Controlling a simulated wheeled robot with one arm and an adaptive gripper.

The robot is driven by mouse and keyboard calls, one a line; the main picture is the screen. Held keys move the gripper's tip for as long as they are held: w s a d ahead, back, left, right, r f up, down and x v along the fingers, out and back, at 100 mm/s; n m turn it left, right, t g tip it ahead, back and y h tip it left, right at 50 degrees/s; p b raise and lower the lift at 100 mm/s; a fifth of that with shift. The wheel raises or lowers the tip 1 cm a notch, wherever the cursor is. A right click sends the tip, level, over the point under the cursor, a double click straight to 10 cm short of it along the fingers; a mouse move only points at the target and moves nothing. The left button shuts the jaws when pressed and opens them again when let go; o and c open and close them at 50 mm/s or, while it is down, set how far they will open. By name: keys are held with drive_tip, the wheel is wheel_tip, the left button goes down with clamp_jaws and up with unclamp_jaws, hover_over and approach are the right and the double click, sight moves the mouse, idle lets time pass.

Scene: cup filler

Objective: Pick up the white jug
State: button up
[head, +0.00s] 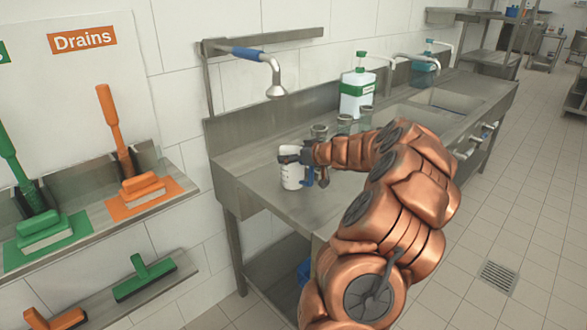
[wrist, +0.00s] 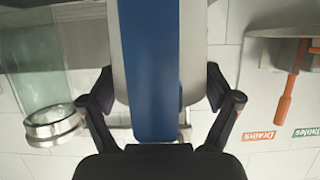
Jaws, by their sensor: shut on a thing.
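My gripper (head: 304,156) is at the jug's upper right side in the head view. In the wrist view its two dark fingers (wrist: 160,88) lie on either side of the jug and handle, shut on the jug. I cannot tell whether the jug's base touches the counter.
A white and green bottle (head: 357,92) stands at the wall. A blue-handled spray tap (head: 262,62) hangs above the counter (head: 240,160). Shelves with brushes (head: 145,188) are at the left.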

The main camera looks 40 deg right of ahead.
drive_tip(key=c, duration=0.9)
drive_tip(key=shift+r, duration=0.1)
